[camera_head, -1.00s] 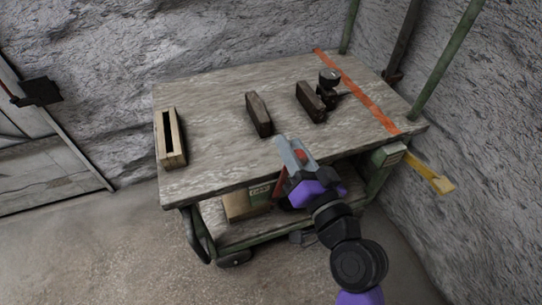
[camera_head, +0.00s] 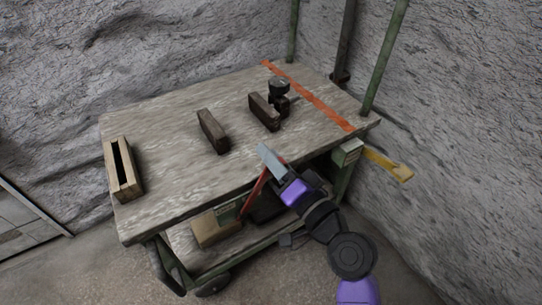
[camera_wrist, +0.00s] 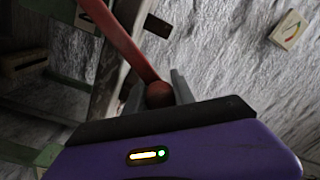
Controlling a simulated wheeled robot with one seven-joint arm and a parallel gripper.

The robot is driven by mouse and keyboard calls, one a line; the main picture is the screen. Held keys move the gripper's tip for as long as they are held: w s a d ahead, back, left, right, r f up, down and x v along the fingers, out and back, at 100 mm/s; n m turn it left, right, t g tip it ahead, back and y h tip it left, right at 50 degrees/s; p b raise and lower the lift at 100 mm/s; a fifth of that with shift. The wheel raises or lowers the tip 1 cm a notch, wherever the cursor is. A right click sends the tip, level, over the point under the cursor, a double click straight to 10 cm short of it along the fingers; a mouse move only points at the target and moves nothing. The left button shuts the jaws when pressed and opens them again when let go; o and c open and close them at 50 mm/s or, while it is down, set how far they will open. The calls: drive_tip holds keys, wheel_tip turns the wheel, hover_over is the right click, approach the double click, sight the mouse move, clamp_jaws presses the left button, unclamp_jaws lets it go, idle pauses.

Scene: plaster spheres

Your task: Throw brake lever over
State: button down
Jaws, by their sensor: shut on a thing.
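The red brake lever (camera_head: 255,192) stands at the front side of the cart, below the tabletop edge, and leans to the right toward my gripper. My gripper (camera_head: 272,162) is just in front of the cart's front edge. In the wrist view the lever (camera_wrist: 128,42) runs down from the top left to a round reddish knob (camera_wrist: 159,94). The knob sits between the two grey fingers of my gripper (camera_wrist: 160,90), which are shut on it. The lever's lower end is hard to make out.
The cart's worn tabletop (camera_head: 165,125) carries a slotted wooden block (camera_head: 122,168), two dark blocks (camera_head: 213,131) and a black round-headed device (camera_head: 279,92). An orange stripe (camera_head: 310,95) crosses its right side. A yellow arm (camera_head: 388,164) juts out right. A carton (camera_head: 215,228) sits below.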

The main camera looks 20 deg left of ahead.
drive_tip(key=shift+w+d+f, duration=0.1)
drive_tip(key=shift+d, duration=0.05)
drive_tip(key=c, duration=1.1)
unclamp_jaws()
drive_tip(key=shift+p+v, duration=0.5)
drive_tip(key=shift+v, duration=3.4)
